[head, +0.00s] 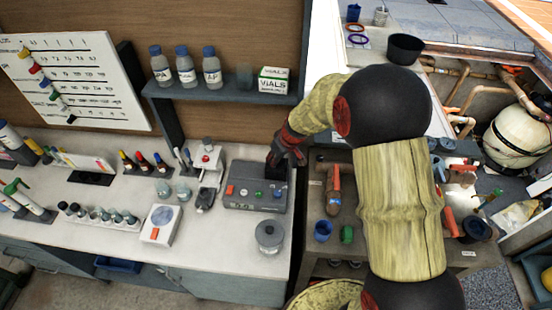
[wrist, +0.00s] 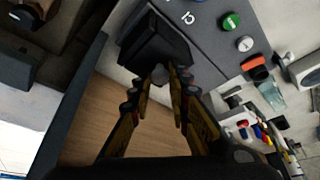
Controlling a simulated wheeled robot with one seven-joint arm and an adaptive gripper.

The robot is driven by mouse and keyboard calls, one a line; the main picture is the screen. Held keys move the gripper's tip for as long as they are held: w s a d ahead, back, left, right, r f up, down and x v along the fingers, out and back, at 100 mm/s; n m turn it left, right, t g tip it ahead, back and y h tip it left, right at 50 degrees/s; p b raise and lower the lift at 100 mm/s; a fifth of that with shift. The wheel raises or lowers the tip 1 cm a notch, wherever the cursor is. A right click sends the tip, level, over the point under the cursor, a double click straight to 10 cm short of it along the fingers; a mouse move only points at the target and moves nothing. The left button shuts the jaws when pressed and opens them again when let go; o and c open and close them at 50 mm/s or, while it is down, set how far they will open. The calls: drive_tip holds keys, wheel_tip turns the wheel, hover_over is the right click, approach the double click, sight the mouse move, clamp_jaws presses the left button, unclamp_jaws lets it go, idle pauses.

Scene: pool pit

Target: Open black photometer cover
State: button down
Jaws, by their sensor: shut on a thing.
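The photometer (head: 252,197) is a grey box with coloured buttons, at the right end of the white counter in the head view. Its grey panel (wrist: 207,38) fills the upper middle of the wrist view. The black photometer cover (wrist: 152,42) is at one end of the box. My gripper (wrist: 161,80) is shut on the small grey knob (wrist: 160,73) at the cover's edge. In the head view my gripper (head: 283,155) comes down over the back right of the box and partly hides the cover. I cannot tell how far the cover is raised.
A shelf (head: 222,90) with several bottles and a vials box (head: 274,80) hangs behind the photometer. A grey round pot (head: 269,235) stands in front of it. A small white stand (head: 207,160) is close on the left. A darker table with pipe parts lies to the right.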

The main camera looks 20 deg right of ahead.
drive_tip(key=w+a, duration=0.4)
drive_tip(key=a, duration=0.5)
drive_tip(key=shift+a, duration=0.3)
drive_tip(key=c, duration=1.7)
unclamp_jaws()
drive_tip(key=shift+o, duration=0.2)
drive_tip(key=shift+r, duration=0.15)
drive_tip(key=v, duration=1.1)
drive_tip(key=shift+s+r, duration=0.3)
